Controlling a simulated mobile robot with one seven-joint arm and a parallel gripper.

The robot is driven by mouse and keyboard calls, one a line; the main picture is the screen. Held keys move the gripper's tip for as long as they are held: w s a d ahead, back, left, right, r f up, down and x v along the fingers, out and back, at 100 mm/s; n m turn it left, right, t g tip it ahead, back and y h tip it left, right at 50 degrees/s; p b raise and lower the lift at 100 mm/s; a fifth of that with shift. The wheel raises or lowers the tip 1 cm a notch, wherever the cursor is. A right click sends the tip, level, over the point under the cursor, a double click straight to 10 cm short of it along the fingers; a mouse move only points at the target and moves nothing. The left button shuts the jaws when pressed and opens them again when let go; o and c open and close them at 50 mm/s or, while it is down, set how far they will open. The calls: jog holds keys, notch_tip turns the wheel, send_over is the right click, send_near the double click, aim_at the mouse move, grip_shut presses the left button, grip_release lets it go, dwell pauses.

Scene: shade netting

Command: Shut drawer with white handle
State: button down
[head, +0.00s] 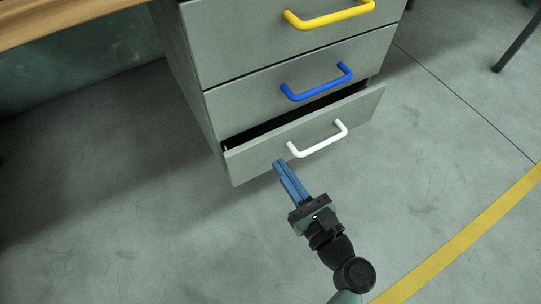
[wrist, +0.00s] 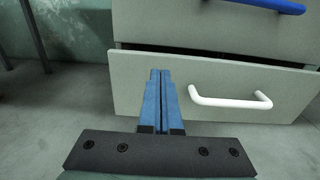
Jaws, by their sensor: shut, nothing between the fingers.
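The bottom drawer (head: 262,152) with the white handle (head: 317,141) stands partly open, with a dark gap above its front. Its front also shows in the wrist view (wrist: 134,68), with the white handle (wrist: 231,102) to the right of my fingers. My gripper (head: 279,162) is shut and empty. Its blue fingertips are close to the lower front of this drawer, left of the handle. In the wrist view my gripper (wrist: 160,73) overlaps the drawer front; I cannot tell whether the tips touch it.
The drawer with the blue handle (head: 317,83) and the drawer with the yellow handle (head: 330,16) above are shut. A wooden top (head: 70,18) is at upper left. A dark leg (head: 518,40) stands at upper right. The floor around the cabinet is clear.

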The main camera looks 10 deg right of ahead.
aim_at(263, 143)
jog(key=b+x, duration=0.1)
jog(key=x, duration=0.3)
jog(key=shift+w+a+b, duration=0.15)
jog(key=shift+w+b, duration=0.2)
jog(key=shift+b, duration=0.05)
jog(key=shift+w+a, duration=0.1)
jog(key=shift+w, duration=0.1)
jog(key=shift+w+a+r, duration=0.1)
jog(key=shift+w, duration=0.3)
jog(key=x, duration=0.3)
jog(key=shift+w+a, duration=0.15)
jog(key=shift+w, duration=0.1)
jog(key=shift+w+a, duration=0.1)
jog(key=shift+p, duration=0.3)
